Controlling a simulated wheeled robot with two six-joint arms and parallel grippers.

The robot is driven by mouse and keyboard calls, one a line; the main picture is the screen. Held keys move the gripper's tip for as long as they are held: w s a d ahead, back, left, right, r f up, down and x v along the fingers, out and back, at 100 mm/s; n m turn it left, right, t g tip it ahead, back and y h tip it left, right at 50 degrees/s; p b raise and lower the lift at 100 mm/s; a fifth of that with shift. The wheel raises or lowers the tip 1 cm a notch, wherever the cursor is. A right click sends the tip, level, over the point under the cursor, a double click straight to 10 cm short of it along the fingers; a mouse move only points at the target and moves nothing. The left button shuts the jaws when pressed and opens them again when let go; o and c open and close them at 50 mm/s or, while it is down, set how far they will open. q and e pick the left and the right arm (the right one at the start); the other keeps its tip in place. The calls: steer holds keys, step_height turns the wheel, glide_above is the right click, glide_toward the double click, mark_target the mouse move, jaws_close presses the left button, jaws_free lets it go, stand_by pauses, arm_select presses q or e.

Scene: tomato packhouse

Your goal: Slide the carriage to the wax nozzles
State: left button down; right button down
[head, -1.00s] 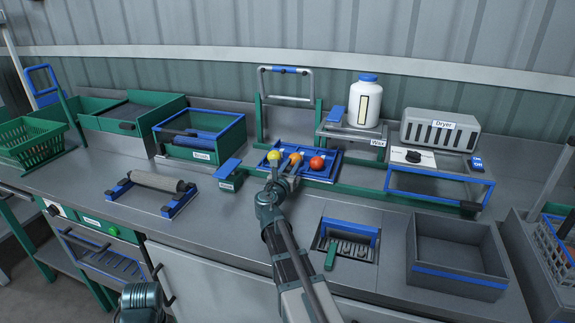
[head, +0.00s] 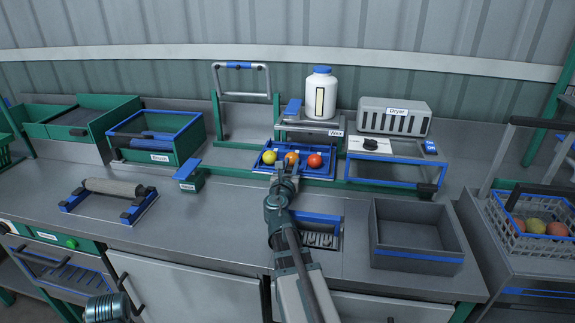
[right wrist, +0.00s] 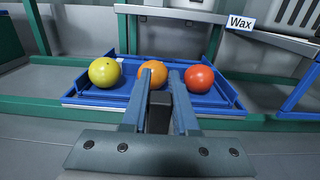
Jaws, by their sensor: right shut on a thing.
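The carriage (head: 268,169) is a blue tray on the green rail, carrying a yellow tomato (head: 269,156), an orange one (head: 291,158) and a red one (head: 314,161) in a row. It stands at the front of the wax station (head: 310,126), mostly left of the "Wax" label (head: 336,133). The nozzles cannot be made out under the grey top. My right gripper (head: 284,172) is at the carriage's front edge. In the right wrist view its fingers are shut on a dark handle (right wrist: 158,110) in front of the orange tomato.
A grey dryer (head: 394,120) stands right of the wax station, above a blue-framed bay. The green brush box (head: 155,140) is at the left, with a roller (head: 112,187) in front. A grey bin (head: 418,254) and a crate of fruit (head: 535,215) stand at the right.

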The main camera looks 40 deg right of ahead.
steer(key=c, duration=0.7)
jaws_free()
